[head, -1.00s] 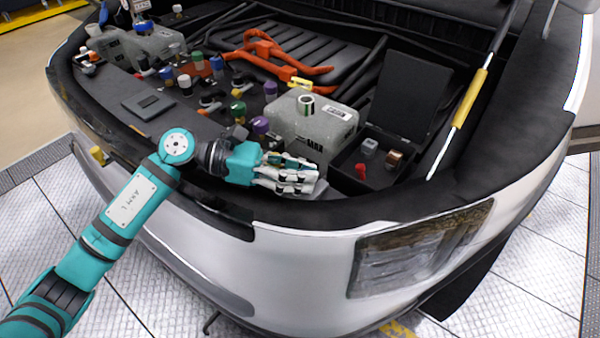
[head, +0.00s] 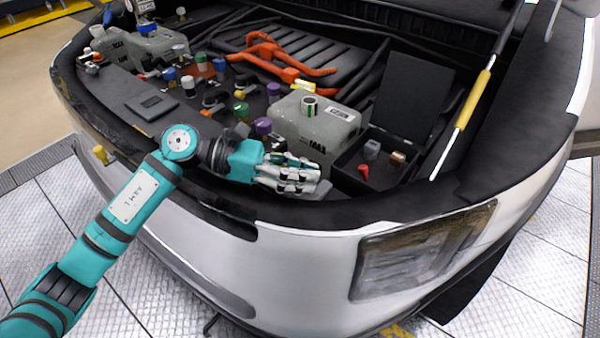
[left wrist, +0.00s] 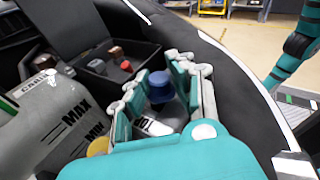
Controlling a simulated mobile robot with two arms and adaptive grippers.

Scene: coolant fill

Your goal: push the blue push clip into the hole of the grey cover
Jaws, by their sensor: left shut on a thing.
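My left gripper (head: 292,175) is over the front right of the engine bay, low beside the large grey tank. In the left wrist view its fingers (left wrist: 163,88) are closed around the blue push clip (left wrist: 161,87), with its round blue head showing between them. A grey surface with lettering (left wrist: 155,127), apparently the grey cover, lies just below the clip. A grey edge (head: 318,190) also shows under the fingers in the head view. The hole and the clip's tip are hidden, so I cannot tell whether the clip is in the hole. My right gripper is not in view.
The large grey tank (head: 316,125) stands close behind the gripper. An open black box (head: 378,165) with small parts is to its right. Several coloured caps (head: 240,90) stand to the left. The black front rim (head: 400,212) is clear.

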